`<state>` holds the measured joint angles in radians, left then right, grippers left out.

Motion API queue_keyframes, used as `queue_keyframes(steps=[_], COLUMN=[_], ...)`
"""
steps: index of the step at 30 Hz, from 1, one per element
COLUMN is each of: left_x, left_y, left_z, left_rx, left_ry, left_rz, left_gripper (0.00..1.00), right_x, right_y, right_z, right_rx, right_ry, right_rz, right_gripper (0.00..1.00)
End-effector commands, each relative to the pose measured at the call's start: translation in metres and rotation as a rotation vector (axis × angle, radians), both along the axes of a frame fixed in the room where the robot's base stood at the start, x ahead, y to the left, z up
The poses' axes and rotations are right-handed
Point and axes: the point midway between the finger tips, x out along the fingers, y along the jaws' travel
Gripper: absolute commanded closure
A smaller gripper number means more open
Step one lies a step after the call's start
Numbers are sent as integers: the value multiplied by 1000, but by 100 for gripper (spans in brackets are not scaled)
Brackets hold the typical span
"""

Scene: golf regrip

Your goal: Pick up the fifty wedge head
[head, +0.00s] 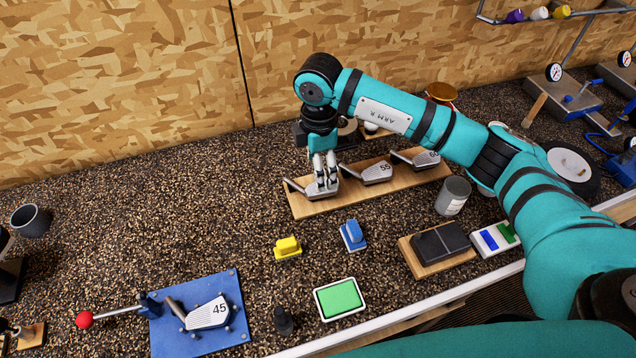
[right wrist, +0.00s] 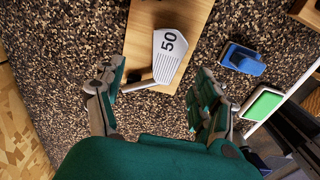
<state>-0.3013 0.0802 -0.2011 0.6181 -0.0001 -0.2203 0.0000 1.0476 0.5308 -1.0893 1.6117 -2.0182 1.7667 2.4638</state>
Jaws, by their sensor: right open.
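The fifty wedge head (right wrist: 168,58) is silver with a black "50" and lies on a wooden board (right wrist: 184,20). In the head view this wedge head (head: 309,190) is at the left end of the board (head: 308,210), partly hidden by my right gripper (head: 325,181). My right gripper (right wrist: 158,90) points down over it, fingers spread. In the right wrist view the head's lower part and short neck lie between the fingertips, and neither finger clearly touches it. My left gripper is not in view.
The "55" wedge head (head: 377,173) and another wedge head (head: 414,160) lie farther right on the board. A "45" head (head: 208,314) sits on a blue plate. Yellow (head: 287,247) and blue (head: 352,235) blocks and a grey can (head: 453,196) stand nearby.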

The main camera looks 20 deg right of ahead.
Motion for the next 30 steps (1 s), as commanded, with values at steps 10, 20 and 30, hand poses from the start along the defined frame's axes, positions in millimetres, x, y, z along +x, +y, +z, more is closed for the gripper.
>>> queue_keyframes(steps=[10, 20, 30], left_x=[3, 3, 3], left_y=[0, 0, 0], left_z=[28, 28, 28], left_rx=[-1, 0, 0], left_ry=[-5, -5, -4], left_rz=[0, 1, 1], left_gripper=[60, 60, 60], right_x=[-8, -7, -7], right_y=[3, 3, 3], right_z=[-44, -50, -49], right_rx=[1, 1, 1], right_ry=[3, 1, 0], right_rz=[1, 1, 1], right_gripper=[29, 34, 78])
